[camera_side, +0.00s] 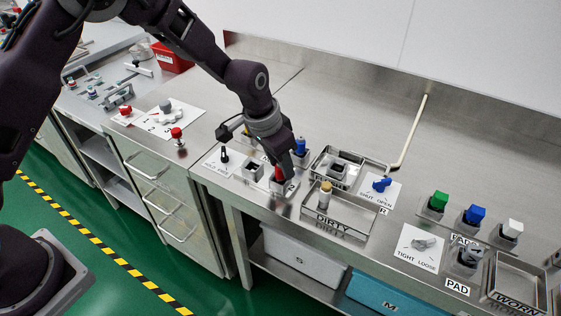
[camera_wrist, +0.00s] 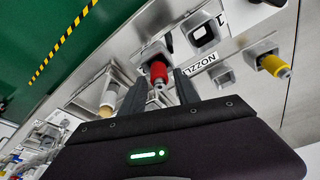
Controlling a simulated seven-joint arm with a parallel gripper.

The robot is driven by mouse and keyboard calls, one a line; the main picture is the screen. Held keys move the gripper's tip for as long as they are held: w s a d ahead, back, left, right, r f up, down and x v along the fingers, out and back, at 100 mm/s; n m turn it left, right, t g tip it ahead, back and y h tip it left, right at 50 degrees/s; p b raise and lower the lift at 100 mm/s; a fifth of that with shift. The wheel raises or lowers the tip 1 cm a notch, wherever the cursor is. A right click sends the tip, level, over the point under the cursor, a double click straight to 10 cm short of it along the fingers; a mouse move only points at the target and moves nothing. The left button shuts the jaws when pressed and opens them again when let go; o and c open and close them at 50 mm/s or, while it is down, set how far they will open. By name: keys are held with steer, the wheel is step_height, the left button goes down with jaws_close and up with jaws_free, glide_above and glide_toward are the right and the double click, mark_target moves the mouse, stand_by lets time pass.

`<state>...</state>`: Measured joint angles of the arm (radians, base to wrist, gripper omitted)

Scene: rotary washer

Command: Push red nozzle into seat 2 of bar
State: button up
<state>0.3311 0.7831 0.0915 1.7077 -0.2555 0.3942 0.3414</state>
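The red nozzle (camera_side: 279,175) stands at a square metal holder block (camera_side: 284,189) near the counter's front edge. The wrist view shows the red nozzle (camera_wrist: 158,72) between the two fingertips of my gripper (camera_wrist: 160,76), with a narrow gap on each side. My gripper (camera_side: 281,165) points down over it in the side view. How deep the red nozzle sits is hidden, and I cannot read seat numbers.
A yellow nozzle (camera_wrist: 273,66) and a blue nozzle (camera_side: 300,146) stand close behind. A tray marked DIRTY (camera_side: 347,224) holds a tan-topped nozzle (camera_side: 325,193). A black lever (camera_side: 224,154) is left, a blue valve handle (camera_side: 382,184) right.

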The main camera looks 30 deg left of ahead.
steer(key=shift+o, duration=0.5)
steer(key=shift+r, duration=0.1)
steer(key=s+a+r+n+t, duration=0.1)
steer(key=s+a+r, duration=0.3)
steer(key=s+r, duration=0.5)
steer(key=s+a+r+n, duration=0.1)
steer(key=s+a+r, duration=0.45)
steer(key=r, duration=0.65)
steer(key=s+a+n+t+y, duration=0.1)
steer(key=s+a, duration=0.3)
steer(key=s, duration=1.3)
steer(key=shift+s+a+r+n+t, duration=0.2)
steer(key=shift+r+n+t, duration=0.15)
steer(key=shift+n, duration=0.45)
